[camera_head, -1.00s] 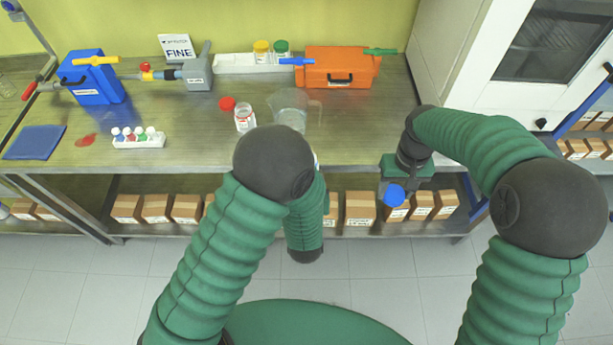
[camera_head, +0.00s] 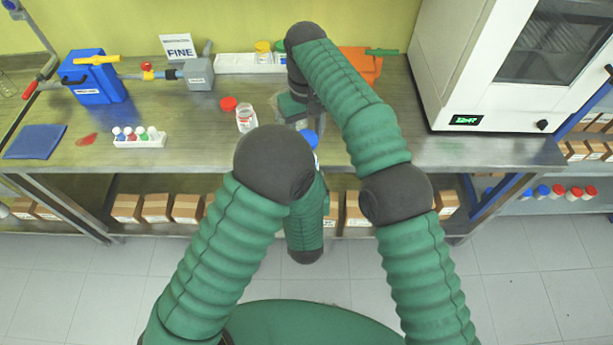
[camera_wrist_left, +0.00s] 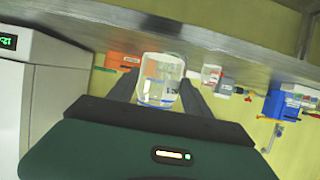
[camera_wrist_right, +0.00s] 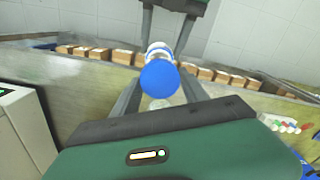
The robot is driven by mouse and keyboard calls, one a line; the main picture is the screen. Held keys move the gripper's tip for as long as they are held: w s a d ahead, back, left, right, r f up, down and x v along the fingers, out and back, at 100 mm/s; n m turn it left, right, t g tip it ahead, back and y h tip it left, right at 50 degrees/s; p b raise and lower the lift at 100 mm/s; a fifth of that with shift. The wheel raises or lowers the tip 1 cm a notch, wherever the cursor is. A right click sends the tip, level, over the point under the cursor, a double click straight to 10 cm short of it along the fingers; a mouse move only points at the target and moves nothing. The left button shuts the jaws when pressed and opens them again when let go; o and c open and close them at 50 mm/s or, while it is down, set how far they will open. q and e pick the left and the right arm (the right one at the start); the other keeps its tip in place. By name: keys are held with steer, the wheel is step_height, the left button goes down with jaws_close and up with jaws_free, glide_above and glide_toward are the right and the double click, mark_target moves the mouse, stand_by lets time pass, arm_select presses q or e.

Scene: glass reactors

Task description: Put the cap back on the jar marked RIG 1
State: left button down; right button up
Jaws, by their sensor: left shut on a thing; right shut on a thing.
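My left gripper (camera_wrist_left: 158,78) is shut on a clear jar (camera_wrist_left: 158,95), which stands between its fingers. The lettering on its label is too small to read surely. In the head view my left arm mostly hides this jar. My right gripper (camera_wrist_right: 158,88) is shut on a blue cap (camera_wrist_right: 160,77). The blue cap also shows in the head view (camera_head: 308,139), near the bench's front edge. In the right wrist view the cap overlaps the jar behind it; I cannot tell whether they touch.
An open jar (camera_head: 246,118) stands on the bench beside a red cap (camera_head: 228,103). A rack of small bottles (camera_head: 139,138), a blue box (camera_head: 93,78) and an orange case (camera_head: 362,65) are around. A white oven (camera_head: 475,95) stands at right.

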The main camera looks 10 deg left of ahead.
steer(key=shift+d, duration=0.1)
step_height(320, 180, down, 4)
stand_by(0.5)
steer(key=shift+s+d+r, duration=0.1)
steer(key=shift+s, duration=0.05)
stand_by(0.5)
steer(key=shift+f, duration=0.95)
steer(key=shift+f, duration=0.55)
